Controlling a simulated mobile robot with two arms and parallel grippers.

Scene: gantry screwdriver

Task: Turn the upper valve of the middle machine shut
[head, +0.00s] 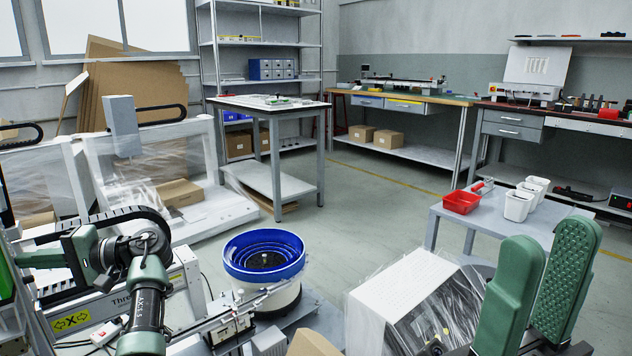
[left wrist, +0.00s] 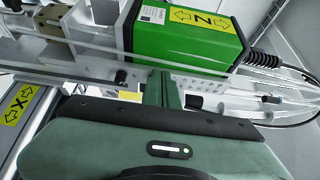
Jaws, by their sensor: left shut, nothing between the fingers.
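I cannot make out a valve for certain in either view. In the left wrist view a green motor housing (left wrist: 185,35) with a yellow Z label sits above a pale metal rail (left wrist: 225,85) of a machine. A small dark fitting (left wrist: 120,76) shows on this machine; I cannot tell what it is. My left gripper (left wrist: 160,88) is shut and empty, its narrow green fingers pointing up in front of the rail. In the head view my left gripper (head: 38,259) points left near the left edge. My right gripper (head: 552,238) is open and empty at the lower right.
A blue bowl feeder (head: 264,252) stands right of my left arm. A grey table (head: 465,213) holds a red bin (head: 461,202) and white bins. A plastic-wrapped machine (head: 410,300) is at the lower middle. Open floor (head: 360,205) lies beyond.

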